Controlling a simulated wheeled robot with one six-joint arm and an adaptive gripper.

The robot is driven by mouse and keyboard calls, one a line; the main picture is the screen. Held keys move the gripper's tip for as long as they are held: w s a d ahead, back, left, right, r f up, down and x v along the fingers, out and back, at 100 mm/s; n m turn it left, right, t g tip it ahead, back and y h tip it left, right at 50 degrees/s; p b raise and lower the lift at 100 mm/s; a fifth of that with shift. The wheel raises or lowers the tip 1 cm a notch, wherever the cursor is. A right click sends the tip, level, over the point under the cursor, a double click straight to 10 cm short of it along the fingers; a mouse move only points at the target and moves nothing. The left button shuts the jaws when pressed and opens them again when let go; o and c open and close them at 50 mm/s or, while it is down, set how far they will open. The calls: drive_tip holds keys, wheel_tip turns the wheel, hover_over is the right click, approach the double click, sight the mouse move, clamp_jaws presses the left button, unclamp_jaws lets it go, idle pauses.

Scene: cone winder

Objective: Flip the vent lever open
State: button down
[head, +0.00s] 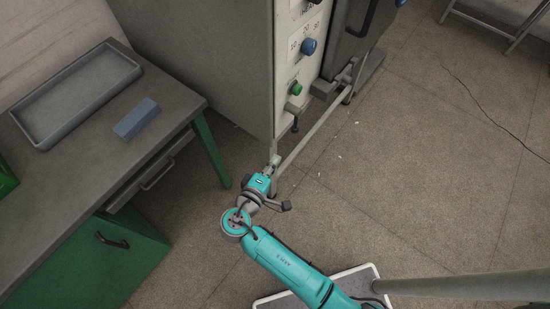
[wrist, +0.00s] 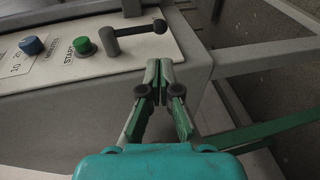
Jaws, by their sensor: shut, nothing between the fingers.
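The vent lever (wrist: 132,32) is a dark grey bar with a black ball knob on the pale control panel. In the head view the lever (head: 295,122) looks small and dark, hanging below the green button. My gripper (wrist: 160,68) is shut and empty. In the wrist view its fingertips are below the knob with a visible gap, in front of the machine's corner. In the head view my gripper (head: 273,163) is low beside the cabinet's front corner.
A green START button (wrist: 83,46) and a blue knob (wrist: 32,46) are on the same panel. A metal rail (head: 315,128) runs along the machine's front. A workbench (head: 60,185) with a grey tray (head: 75,120) and a blue block (head: 136,119) stands left. Floor to the right is open.

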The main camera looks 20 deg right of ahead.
sight(293, 132)
drive_tip(key=x, duration=1.1)
drive_tip(key=shift+w+d, duration=0.15)
drive_tip(key=shift+w, duration=0.1)
drive_tip(key=shift+d+f, duration=0.1)
